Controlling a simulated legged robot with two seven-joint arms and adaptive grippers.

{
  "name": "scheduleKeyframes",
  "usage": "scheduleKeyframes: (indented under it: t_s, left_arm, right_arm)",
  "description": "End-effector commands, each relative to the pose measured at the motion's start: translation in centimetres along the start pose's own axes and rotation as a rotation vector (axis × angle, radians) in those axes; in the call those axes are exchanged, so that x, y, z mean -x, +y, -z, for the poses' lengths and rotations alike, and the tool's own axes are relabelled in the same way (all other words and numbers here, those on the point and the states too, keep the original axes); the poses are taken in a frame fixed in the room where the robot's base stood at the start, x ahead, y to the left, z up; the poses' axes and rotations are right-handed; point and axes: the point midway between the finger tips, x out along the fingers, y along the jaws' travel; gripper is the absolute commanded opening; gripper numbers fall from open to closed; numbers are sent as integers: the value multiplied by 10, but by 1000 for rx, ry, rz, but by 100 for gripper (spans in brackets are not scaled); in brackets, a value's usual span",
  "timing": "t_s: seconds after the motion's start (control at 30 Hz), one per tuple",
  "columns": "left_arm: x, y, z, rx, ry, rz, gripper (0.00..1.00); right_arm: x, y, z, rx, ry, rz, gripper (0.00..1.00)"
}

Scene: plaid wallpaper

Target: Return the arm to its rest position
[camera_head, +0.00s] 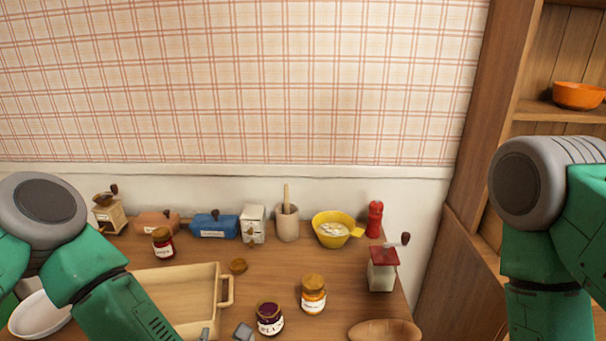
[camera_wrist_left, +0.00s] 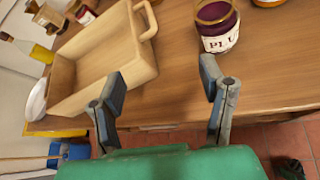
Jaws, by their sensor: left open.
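My left arm comes in from the left of the head view and reaches down to the bottom edge. Its gripper (camera_head: 223,333) shows only by its grey fingertips there, between the wooden tray (camera_head: 180,285) and the dark plum jar (camera_head: 269,320). In the left wrist view the gripper (camera_wrist_left: 162,85) is open, its fingers wide apart with nothing between them. The jar (camera_wrist_left: 219,35) there stands just beyond the right finger, and the tray (camera_wrist_left: 100,55) lies beyond the left one. My right arm is at the right of the head view; its gripper is out of frame.
A white bowl (camera_head: 40,315) is at the left. A wooden cabinet (camera_head: 470,170) rises at the right.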

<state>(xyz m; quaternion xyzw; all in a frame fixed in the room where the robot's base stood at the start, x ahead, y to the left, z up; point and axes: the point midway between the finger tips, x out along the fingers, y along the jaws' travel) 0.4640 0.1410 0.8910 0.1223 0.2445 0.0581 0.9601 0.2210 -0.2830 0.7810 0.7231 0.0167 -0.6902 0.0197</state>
Motion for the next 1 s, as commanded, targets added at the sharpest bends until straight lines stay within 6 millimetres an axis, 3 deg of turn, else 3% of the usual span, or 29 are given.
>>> scheduleKeyframes:
  t_s: [0.27,0.37,0.5,0.67,0.8,1.0]
  left_arm:
    - [6,-16,54,-486,44,181,64]
    - [10,-20,83,-745,53,281,64]
    - [23,-16,142,-1244,42,490,64]
    - [47,9,210,-1833,-31,785,64]
    - [71,44,259,-2263,-153,1071,64]
    - [99,86,295,-2599,-344,1393,64]
  right_arm:
    - [-14,0,-1,0,-1,0,67]
    - [-21,0,-2,0,-1,0,67]
    - [-35,0,-2,0,-1,0,67]
    - [-50,0,-3,0,-1,0,67]
    - [-62,0,-4,0,-1,0,67]
    - [-71,0,-4,0,-1,0,67]
